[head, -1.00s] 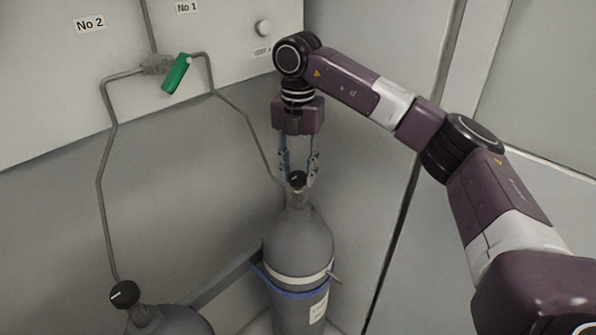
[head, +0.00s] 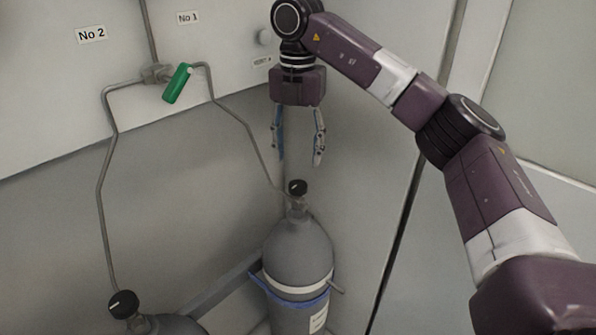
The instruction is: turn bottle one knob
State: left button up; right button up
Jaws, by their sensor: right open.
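The grey gas bottle (head: 299,253) under the No 1 label stands upright in the corner, with a black knob (head: 298,187) on its top. My right gripper (head: 299,160) points down above this knob, open and empty, its fingertips a little higher than the knob and apart from it. A second grey bottle (head: 172,326) with its own black knob (head: 123,304) shows at the bottom left, mostly cut off by the frame. My left gripper is not in view.
Thin pipes run from both bottles to a valve with a green handle (head: 177,83) on the wall. A blue strap (head: 293,299) rings the right bottle. Walls stand close behind and to the right.

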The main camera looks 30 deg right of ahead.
jog(key=shift+r, duration=2.15)
jog(key=shift+f, duration=0.1)
